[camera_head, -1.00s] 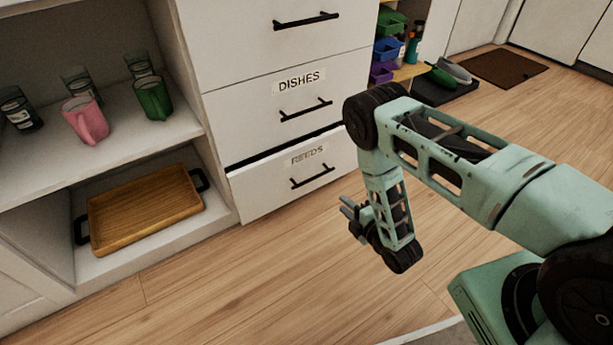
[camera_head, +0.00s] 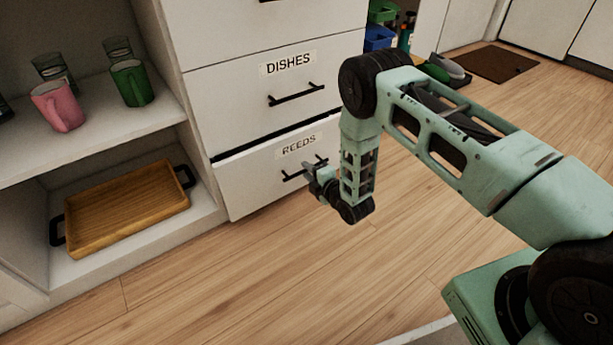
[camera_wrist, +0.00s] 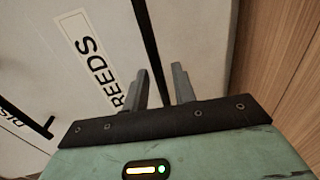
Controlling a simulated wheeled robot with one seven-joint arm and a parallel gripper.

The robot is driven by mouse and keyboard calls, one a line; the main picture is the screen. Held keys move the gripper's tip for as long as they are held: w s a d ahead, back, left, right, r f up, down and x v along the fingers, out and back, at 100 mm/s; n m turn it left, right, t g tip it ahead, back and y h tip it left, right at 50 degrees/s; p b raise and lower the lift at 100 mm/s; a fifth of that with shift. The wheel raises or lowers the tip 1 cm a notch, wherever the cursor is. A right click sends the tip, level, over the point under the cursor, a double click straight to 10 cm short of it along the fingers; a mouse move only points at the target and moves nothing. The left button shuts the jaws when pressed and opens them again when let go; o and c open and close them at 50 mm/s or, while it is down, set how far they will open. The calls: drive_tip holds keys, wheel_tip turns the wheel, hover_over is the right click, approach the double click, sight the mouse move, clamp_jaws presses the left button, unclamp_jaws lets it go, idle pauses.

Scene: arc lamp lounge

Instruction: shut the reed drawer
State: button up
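The reed drawer (camera_head: 255,178) is the lowest white drawer, labelled REEDS, and stands a little way out, with a dark gap along its top edge. Its black bar handle (camera_head: 293,175) is partly behind my gripper in the head view. The label (camera_wrist: 85,58) and handle (camera_wrist: 146,35) show large in the wrist view. My gripper (camera_head: 309,175) is at the right end of the handle, close to the drawer front. In the wrist view its two fingers (camera_wrist: 162,80) are apart, with the handle seen between them. I cannot tell whether they touch it.
The DISHES drawer (camera_head: 220,105) above looks shut. To the left, an open shelf holds a pink mug (camera_head: 60,108), a green mug (camera_head: 130,84) and glasses; a wooden tray (camera_head: 125,210) lies below. The wooden floor (camera_head: 250,270) in front is clear.

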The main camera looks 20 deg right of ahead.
sight(299, 162)
drive_tip(key=shift+x, duration=0.8)
clamp_jaws()
drive_tip(key=x, duration=0.2)
drive_tip(key=b+x, duration=0.1)
drive_tip(key=shift+w+a+r, duration=0.1)
drive_tip(key=shift+w+r, duration=0.2)
drive_tip(key=shift+w, duration=0.05)
drive_tip(key=shift+w+r, duration=0.1)
drive_tip(key=shift+w, duration=0.2)
unclamp_jaws()
drive_tip(key=shift+a, duration=0.1)
